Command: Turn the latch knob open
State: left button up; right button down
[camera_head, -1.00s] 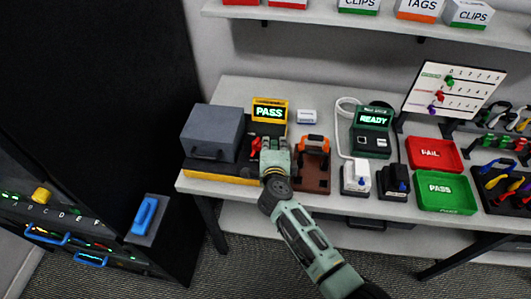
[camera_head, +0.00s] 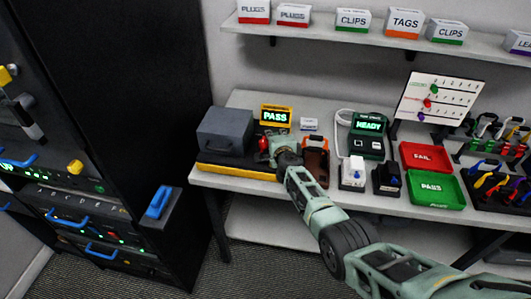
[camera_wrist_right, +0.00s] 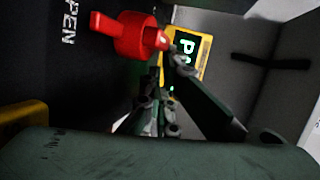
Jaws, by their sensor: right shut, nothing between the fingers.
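The red latch knob (camera_head: 263,143) is on the right side of the grey box (camera_head: 228,130) on the workbench. In the right wrist view the knob (camera_wrist_right: 135,38) is large, with a handle bar pointing left, beside the word OPEN (camera_wrist_right: 69,23) on a dark surface. My right gripper (camera_head: 277,146) is at the right of the box, close to the knob and partly overlapping it in the head view. In the wrist view its fingers (camera_wrist_right: 157,98) are shut with nothing between them, just below the knob. Whether they touch it I cannot tell. My left gripper is out of view.
A yellow-framed PASS screen (camera_head: 276,116) stands behind the knob. A brown stand with an orange clamp (camera_head: 316,143) is right of my gripper. Further right are a READY tester (camera_head: 367,130), a red FAIL tray (camera_head: 427,156) and a green PASS tray (camera_head: 434,188). A dark cabinet (camera_head: 130,90) stands at left.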

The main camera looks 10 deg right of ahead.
jog(key=shift+w+d, duration=0.1)
jog(key=shift+n+y, duration=0.5)
jog(key=shift+y, duration=0.1)
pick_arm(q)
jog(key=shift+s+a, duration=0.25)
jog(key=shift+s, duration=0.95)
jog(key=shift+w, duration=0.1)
